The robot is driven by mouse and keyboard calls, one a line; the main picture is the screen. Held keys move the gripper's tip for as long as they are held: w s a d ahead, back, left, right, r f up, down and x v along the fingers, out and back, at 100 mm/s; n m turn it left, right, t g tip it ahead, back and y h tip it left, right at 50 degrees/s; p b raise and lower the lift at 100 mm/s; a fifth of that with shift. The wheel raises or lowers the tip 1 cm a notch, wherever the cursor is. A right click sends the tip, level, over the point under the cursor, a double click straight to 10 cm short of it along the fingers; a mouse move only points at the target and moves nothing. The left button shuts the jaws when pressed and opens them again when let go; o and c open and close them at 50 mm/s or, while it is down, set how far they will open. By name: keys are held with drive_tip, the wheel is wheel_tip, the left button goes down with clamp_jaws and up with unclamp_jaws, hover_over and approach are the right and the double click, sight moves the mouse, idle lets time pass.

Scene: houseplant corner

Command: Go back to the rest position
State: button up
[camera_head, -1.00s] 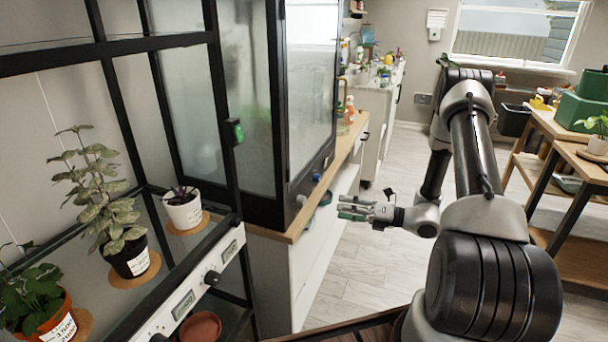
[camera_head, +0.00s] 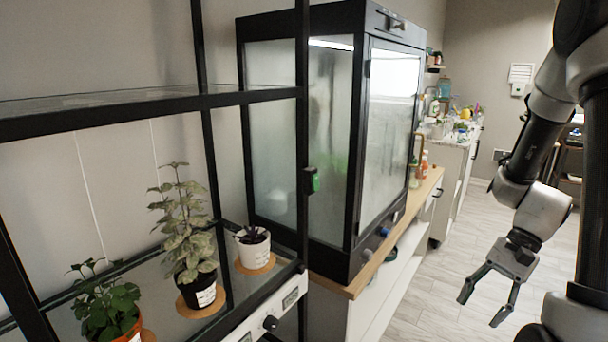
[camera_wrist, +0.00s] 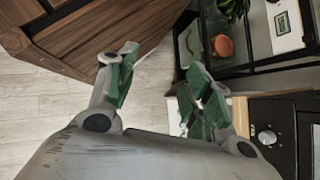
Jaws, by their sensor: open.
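My gripper (camera_head: 489,296) is at the lower right in the head view, its two fingers spread and pointing down, with nothing between them. It hangs over the pale wood floor, to the right of the white cabinet and apart from it. In the wrist view my gripper (camera_wrist: 160,88) shows two fingers with green pads, apart and empty.
A black-framed shelf (camera_head: 256,94) on the left holds potted plants, including a tall one (camera_head: 184,235) and one in a white pot (camera_head: 253,251). A frosted glass cabinet (camera_head: 394,135) stands on a wooden counter (camera_head: 368,272). Floor (camera_head: 446,288) beside it is clear.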

drive_tip(key=s+r+n+t+h, duration=0.2)
drive_tip(key=r+n+t+h, duration=0.1)
drive_tip(key=r, duration=0.7)
drive_tip(key=s+r+n+t+h, duration=0.3)
drive_tip(key=r+n, duration=0.4)
drive_tip(key=r, duration=0.3)
drive_tip(key=shift+s+d+t+h, duration=0.2)
drive_tip(key=shift+t+h, duration=0.3)
drive_tip(key=shift+t, duration=0.6)
